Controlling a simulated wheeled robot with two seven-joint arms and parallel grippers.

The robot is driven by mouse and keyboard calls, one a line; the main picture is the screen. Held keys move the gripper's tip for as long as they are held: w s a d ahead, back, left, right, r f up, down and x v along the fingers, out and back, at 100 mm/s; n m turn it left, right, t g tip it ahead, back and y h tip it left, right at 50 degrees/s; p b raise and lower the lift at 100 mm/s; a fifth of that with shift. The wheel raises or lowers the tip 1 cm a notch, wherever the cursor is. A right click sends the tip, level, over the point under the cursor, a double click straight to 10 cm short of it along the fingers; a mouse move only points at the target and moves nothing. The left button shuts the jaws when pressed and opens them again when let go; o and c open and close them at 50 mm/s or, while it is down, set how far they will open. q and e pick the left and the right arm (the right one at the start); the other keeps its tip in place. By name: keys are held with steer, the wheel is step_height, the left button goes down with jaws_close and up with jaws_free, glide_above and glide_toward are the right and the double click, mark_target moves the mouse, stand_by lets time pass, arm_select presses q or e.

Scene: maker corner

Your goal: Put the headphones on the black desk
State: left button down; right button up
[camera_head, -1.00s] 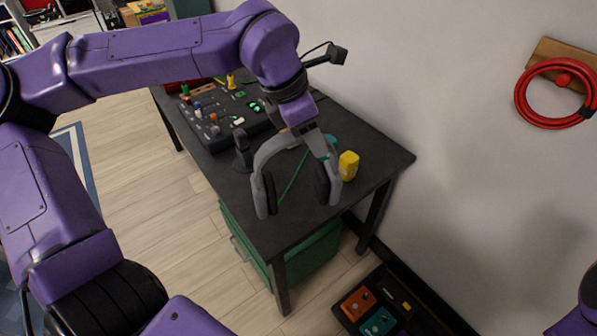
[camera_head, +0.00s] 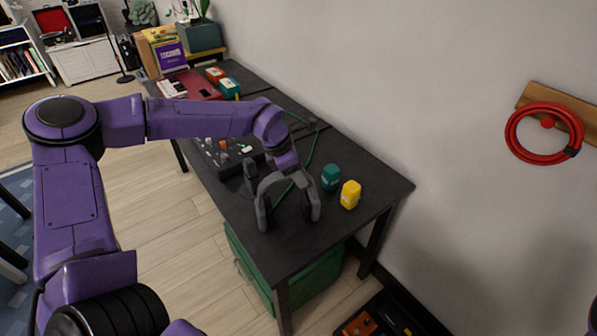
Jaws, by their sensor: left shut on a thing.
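The grey headphones (camera_head: 263,212) hang upright with their ear cups down, over the near part of the black desk (camera_head: 291,246). My left gripper (camera_head: 287,174) comes from above and is shut on the headband. The ear cups are at or just above the desk top; I cannot tell whether they touch it. The fingertips are small and partly merge with the headband. My right gripper is out of view.
A teal bottle (camera_head: 330,178) and a yellow bottle (camera_head: 350,195) stand right of the headphones. A dark stand (camera_head: 250,176) and a control panel (camera_head: 217,153) are to the left. A green cable (camera_head: 311,147) lies behind. The desk's near right corner is clear.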

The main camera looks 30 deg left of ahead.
arm_select(q)
steer(key=shift+s+d, duration=0.1)
steer(key=c, duration=0.7)
jaws_free()
steer(key=v, duration=1.2)
steer(key=shift+b, duration=0.4)
steer(key=shift+r, duration=0.1)
